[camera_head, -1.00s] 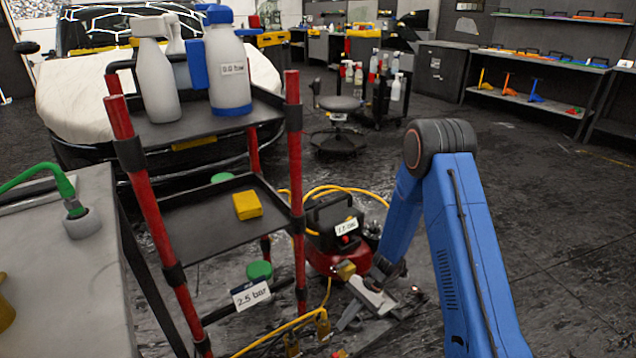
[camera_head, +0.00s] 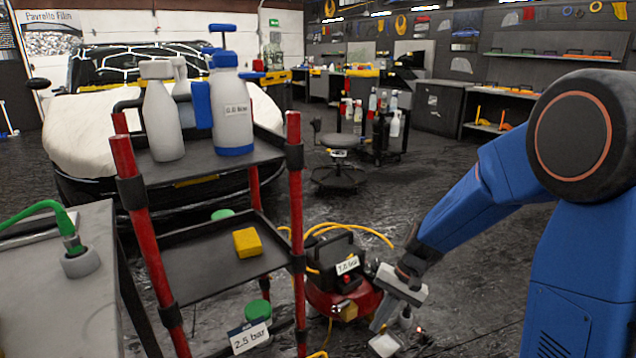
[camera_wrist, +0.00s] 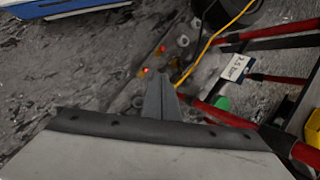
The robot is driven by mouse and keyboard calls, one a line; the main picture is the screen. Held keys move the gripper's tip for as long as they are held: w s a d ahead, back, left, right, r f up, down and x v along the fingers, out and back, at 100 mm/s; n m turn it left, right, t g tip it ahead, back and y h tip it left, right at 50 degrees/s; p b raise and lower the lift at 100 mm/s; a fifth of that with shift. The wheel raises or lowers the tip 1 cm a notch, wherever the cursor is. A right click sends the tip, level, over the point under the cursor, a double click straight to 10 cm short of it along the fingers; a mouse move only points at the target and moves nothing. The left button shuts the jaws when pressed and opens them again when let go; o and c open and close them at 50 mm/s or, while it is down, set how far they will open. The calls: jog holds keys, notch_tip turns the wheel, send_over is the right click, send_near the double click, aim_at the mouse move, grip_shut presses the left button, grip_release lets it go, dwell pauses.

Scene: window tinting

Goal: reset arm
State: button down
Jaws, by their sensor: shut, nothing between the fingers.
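My gripper (camera_head: 382,318) hangs low at the end of my blue arm in the head view, pointing down beside the red compressor (camera_head: 342,302). In the wrist view its two grey fingers (camera_wrist: 160,92) lie together with nothing between them. The floor and yellow hose (camera_wrist: 212,45) show beyond the fingertips. Some small fittings near the fingertips are too small to make out.
A red-posted cart (camera_head: 190,262) holding spray bottles (camera_head: 231,110) and a yellow block (camera_head: 247,242) stands left of my gripper. A grey table (camera_head: 60,310) is at the left edge. A stool (camera_head: 338,150) and shelves stand behind. Open floor lies between.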

jog(key=s+d+r+n+t+h, duration=0.2)
jog(key=s+d+r, duration=0.4)
jog(key=s+r, duration=0.3)
jog(key=s+d+r+n+t+h, duration=0.2)
jog(key=s+d+r+t, duration=0.2)
jog(key=s, duration=0.9)
notch_tip(320, 180, up, 6)
jog(key=d, duration=0.3)
jog(key=shift+f+t+h, duration=0.2)
jog(key=shift+t+h, duration=0.2)
